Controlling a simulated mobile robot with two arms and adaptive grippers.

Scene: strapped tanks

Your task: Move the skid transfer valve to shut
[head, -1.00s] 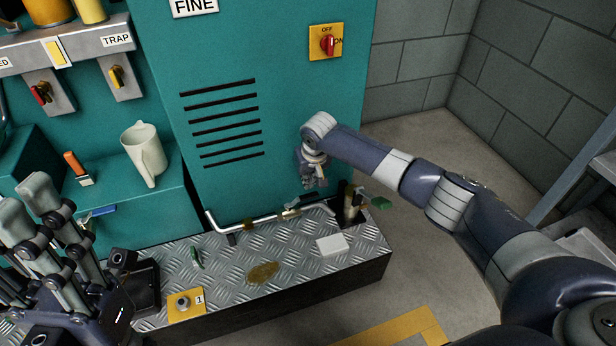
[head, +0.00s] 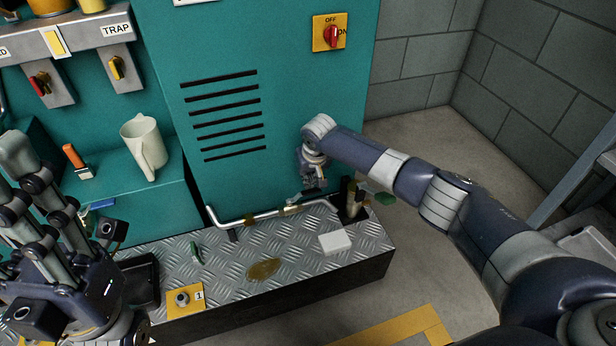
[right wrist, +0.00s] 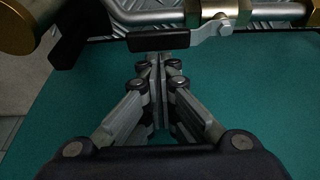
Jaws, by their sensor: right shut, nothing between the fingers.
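The transfer valve is a brass body (right wrist: 229,12) on a metal pipe in the right wrist view. Its lever, with a black grip (right wrist: 170,41), runs left from the pivot, roughly along the pipe. The valve is small and partly unclear in the head view, on the pipe (head: 262,217) at the skid's back edge. My right gripper (right wrist: 158,60) is shut and empty, its tips right by the black grip; contact cannot be told. In the head view my right gripper (head: 314,186) is just above the pipe. My left gripper (head: 12,170) is open and empty at the left edge.
A dark holder with upright items (head: 352,200) stands close right of my right gripper. The teal cabinet (head: 290,110) rises behind.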

